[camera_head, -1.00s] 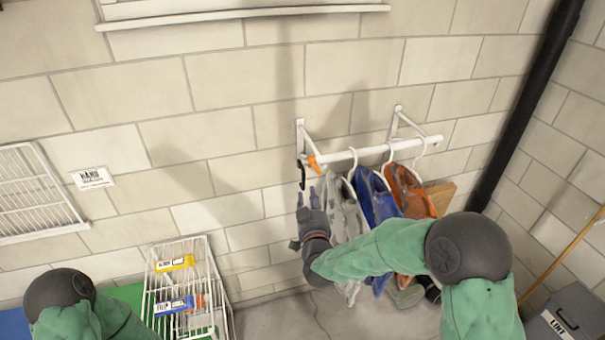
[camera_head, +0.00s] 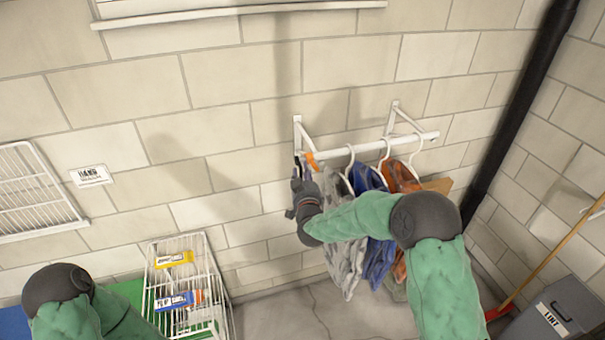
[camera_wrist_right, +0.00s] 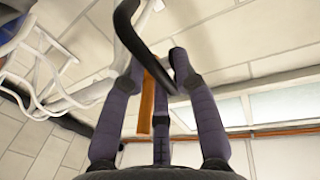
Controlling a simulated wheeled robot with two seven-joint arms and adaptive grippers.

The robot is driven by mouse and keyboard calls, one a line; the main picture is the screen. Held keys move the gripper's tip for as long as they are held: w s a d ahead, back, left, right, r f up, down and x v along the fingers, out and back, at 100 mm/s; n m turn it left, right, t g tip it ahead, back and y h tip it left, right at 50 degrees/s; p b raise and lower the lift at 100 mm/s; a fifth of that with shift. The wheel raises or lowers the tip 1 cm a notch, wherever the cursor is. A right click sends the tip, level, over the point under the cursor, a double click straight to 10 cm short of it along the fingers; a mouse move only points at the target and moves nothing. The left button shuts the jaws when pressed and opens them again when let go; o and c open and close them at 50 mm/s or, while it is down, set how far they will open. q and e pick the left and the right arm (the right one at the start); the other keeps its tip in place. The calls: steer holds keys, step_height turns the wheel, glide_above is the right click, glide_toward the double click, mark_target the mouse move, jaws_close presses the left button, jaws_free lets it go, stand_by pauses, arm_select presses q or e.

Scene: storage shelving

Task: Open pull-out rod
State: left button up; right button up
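The white pull-out rod (camera_head: 365,147) runs along the wall under two brackets, with an orange band (camera_head: 311,160) near its left end. In the right wrist view its black curved handle (camera_wrist_right: 136,40) shows close up, with the orange band (camera_wrist_right: 146,102) below it. My right gripper (camera_head: 301,172) is at the rod's left end. In that wrist view its fingers (camera_wrist_right: 157,70) are apart, with the handle's lower end between or just beyond the fingertips; I cannot tell if they touch. Of my left arm only the green sleeve and dark joint show; its gripper is out of view.
Grey, blue and orange garments (camera_head: 378,240) hang from white hangers (camera_head: 384,150) on the rod, beside and behind my right forearm. A white wire rack (camera_head: 212,258) with boxes stands lower left. A grey lint bin (camera_head: 556,318) stands lower right. A dark pipe (camera_head: 515,110) runs down the corner.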

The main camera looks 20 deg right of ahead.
jaws_close()
steer(key=s+a+b, duration=0.1)
steer(key=a+b, duration=0.1)
steer(key=a, duration=2.7)
steer(key=shift+a, duration=0.15)
jaws_free()
steer(key=s+a, duration=0.2)
steer(key=s, duration=1)
